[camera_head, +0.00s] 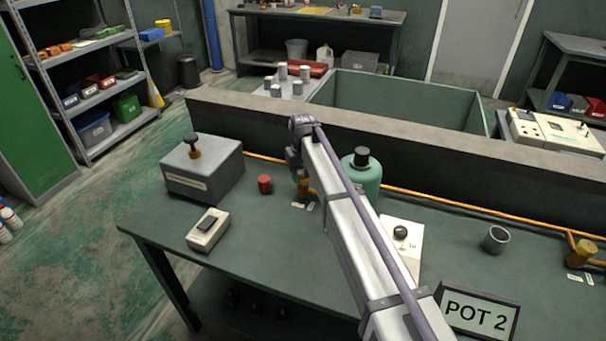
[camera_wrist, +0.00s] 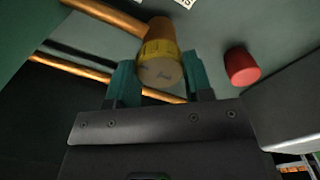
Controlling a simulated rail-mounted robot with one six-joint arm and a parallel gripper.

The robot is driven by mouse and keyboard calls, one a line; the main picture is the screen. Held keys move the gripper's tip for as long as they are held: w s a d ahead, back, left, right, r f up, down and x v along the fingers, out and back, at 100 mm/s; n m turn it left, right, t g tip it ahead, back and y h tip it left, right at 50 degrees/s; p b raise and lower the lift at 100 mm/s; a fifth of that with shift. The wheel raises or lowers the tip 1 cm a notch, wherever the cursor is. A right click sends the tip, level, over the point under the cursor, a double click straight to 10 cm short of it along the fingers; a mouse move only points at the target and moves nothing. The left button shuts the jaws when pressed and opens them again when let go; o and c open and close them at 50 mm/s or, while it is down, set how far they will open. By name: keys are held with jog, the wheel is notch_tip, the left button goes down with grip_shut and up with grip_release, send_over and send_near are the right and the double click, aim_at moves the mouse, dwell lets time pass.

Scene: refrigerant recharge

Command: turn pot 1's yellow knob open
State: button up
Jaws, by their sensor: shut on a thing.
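The yellow knob (camera_wrist: 160,52), with a round tan end face, sits on an orange pipe (camera_wrist: 105,17) in the wrist view. My gripper (camera_wrist: 160,82) has its two teal fingers on either side of the knob, shut on it. In the head view the knob (camera_head: 303,187) shows only in part beside my arm, with small white labels (camera_head: 305,204) in front of it. The labels' writing is too small to read there, and how far the knob is turned cannot be told.
A red cap (camera_head: 264,184) stands close to the knob, near a grey box (camera_head: 203,170) and a handheld meter (camera_head: 208,230). A green cylinder (camera_head: 366,178) is partly behind my arm.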

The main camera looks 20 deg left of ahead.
jog(key=shift+n, duration=0.6)
jog(key=o, duration=0.9)
notch_tip(320, 180, up, 11)
jog(key=p, duration=1)
jog(key=shift+f+p, duration=0.1)
jog(key=shift+p, duration=0.3)
